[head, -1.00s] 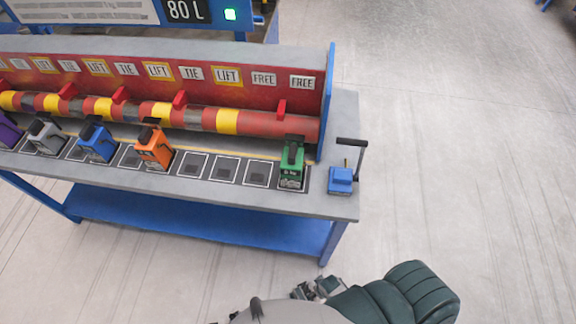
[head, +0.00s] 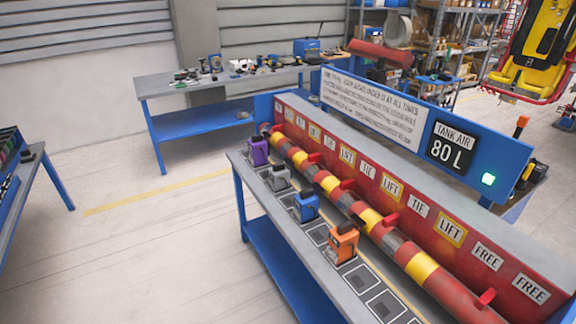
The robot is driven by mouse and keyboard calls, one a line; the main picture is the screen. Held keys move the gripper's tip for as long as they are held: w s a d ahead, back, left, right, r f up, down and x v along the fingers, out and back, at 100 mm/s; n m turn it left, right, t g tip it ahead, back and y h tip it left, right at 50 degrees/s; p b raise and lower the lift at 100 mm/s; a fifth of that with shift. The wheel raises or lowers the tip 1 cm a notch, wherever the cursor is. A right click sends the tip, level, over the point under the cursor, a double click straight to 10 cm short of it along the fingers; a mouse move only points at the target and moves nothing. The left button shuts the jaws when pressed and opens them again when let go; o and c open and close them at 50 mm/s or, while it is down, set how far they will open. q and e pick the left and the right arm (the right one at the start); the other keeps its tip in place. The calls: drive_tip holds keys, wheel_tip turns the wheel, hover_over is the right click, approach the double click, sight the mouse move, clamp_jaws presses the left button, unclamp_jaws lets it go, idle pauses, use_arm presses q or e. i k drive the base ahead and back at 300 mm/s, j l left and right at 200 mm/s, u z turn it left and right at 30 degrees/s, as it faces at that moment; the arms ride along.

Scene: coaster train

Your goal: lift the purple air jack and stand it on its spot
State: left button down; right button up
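The purple air jack (head: 258,151) stands upright at the far left end of the row on the grey bench (head: 335,289), in front of the red and yellow pipe (head: 316,175). Beside it along the row stand a grey jack (head: 277,178), a blue jack (head: 306,206) and an orange jack (head: 342,243). Marked squares, such as an empty one (head: 385,306), lie along the bench top. Labels reading LIFT, TIE and FREE are on the red panel (head: 408,205) behind the pipe. Neither of my grippers is in view.
A sign board (head: 375,108) and a tank display reading 80 L (head: 447,149) stand behind the bench. A cluttered workbench (head: 190,83) is at the back, another table (head: 30,175) at the left edge. Open floor (head: 150,240) lies between them.

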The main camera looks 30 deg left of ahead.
sight(258, 146)
drive_tip(key=j+z, duration=0.1)
drive_tip(key=z, duration=0.25)
drive_tip(key=i+j+z, duration=0.15)
drive_tip(key=j+z, duration=0.2)
drive_tip(key=j, duration=0.35)
drive_tip(key=j+z, duration=0.35)
drive_tip(key=j, duration=0.4)
